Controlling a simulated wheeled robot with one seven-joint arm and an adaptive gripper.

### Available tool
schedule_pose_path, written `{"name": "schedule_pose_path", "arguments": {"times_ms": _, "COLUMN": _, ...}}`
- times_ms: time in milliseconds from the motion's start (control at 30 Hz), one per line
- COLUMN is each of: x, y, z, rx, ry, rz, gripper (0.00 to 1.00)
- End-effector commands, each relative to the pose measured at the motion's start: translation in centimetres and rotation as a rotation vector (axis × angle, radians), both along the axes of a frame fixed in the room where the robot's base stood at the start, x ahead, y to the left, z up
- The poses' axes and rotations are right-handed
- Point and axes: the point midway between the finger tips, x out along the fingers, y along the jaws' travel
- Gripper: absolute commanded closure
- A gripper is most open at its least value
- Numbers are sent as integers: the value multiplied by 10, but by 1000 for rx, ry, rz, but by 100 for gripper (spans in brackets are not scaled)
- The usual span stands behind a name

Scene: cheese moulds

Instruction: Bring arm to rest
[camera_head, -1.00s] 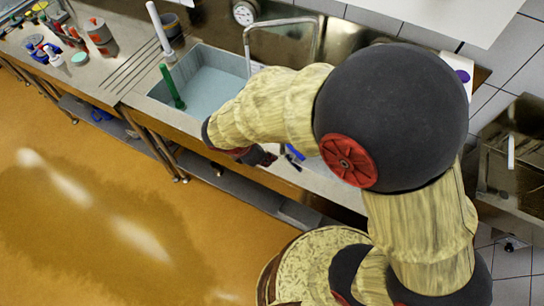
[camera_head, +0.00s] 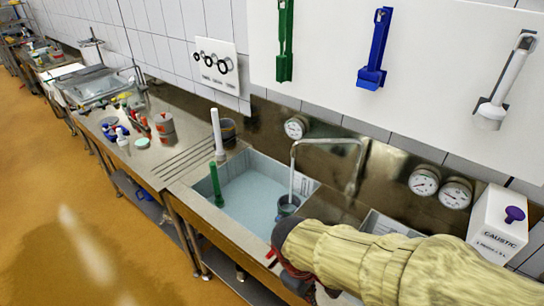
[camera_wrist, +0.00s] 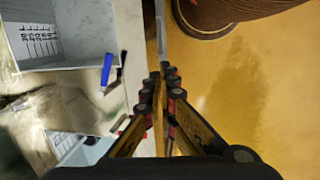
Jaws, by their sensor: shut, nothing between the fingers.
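My gripper (camera_wrist: 165,78) shows in the wrist view with its two dark fingers closed together and nothing between them. It points along the front edge of the steel counter (camera_wrist: 95,105), with the orange floor to the right. In the head view my arm comes in from the bottom right, and its wrist end is just in front of the counter, right of the sink (camera_head: 255,195). The gripper's fingertips are hard to make out there.
A blue-handled tool (camera_wrist: 107,70) lies near the counter edge. A white caustic box (camera_head: 495,228) is at right. Brushes hang on the wall board (camera_head: 430,60). The floor (camera_head: 60,200) at left is clear.

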Motion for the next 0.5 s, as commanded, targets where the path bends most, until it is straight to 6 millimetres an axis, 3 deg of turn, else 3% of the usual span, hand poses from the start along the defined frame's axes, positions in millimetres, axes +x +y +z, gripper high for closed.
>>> {"name": "schedule_pose_path", "arguments": {"times_ms": 233, "x": -23, "y": -35, "z": 59, "rx": 266, "ry": -212, "rz": -519, "gripper": 100}}
{"name": "schedule_pose_path", "arguments": {"times_ms": 500, "x": -37, "y": -82, "z": 112, "rx": 419, "ry": -466, "rz": -749, "gripper": 100}}
